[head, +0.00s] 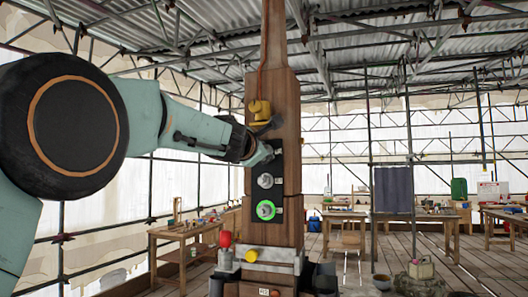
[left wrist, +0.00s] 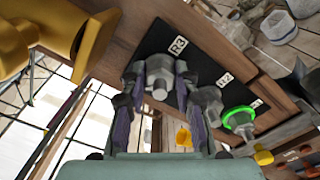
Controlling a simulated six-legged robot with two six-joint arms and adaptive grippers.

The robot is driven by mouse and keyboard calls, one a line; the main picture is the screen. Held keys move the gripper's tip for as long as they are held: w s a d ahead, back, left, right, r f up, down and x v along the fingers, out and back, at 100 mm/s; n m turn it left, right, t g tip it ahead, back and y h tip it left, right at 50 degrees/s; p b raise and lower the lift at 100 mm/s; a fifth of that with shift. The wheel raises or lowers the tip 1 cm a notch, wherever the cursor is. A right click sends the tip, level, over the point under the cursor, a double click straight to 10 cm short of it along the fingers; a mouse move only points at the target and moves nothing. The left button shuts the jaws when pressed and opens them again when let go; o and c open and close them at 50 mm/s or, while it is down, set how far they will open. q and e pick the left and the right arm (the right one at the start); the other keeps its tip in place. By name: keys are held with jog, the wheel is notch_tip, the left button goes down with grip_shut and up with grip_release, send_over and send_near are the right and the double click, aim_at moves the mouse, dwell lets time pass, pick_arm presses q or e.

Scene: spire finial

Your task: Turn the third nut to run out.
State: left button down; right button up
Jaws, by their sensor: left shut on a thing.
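A wooden post (head: 272,90) carries a black plate (head: 280,195) with a column of grey nuts. The left wrist view shows the plate's labels R3 (left wrist: 178,47) and R2 (left wrist: 224,80). My left gripper (head: 268,153) is at the top nut. In the left wrist view its fingers stand on both sides of the nut (left wrist: 159,83) beside R3, and they are shut on it. The middle nut (head: 265,181) sits just below. The lowest nut (head: 265,210) has a bright green ring (left wrist: 238,117) around it. My right gripper is in neither view.
A yellow fitting (head: 260,110) projects from the post just above my gripper. A red knob (head: 226,240) and a yellow knob (head: 251,256) are at the post's foot. Workbenches (head: 180,235) stand behind on both sides, with scaffold poles around.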

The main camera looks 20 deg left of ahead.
pick_arm(q)
jog(key=shift+f+m+p, duration=0.2)
jog(key=shift+m+p, duration=1.75)
jog(key=shift+m, duration=14.15)
jog(key=c, duration=1)
grip_release()
jog(key=shift+s+r, duration=0.1)
jog(key=shift+r, duration=0.1)
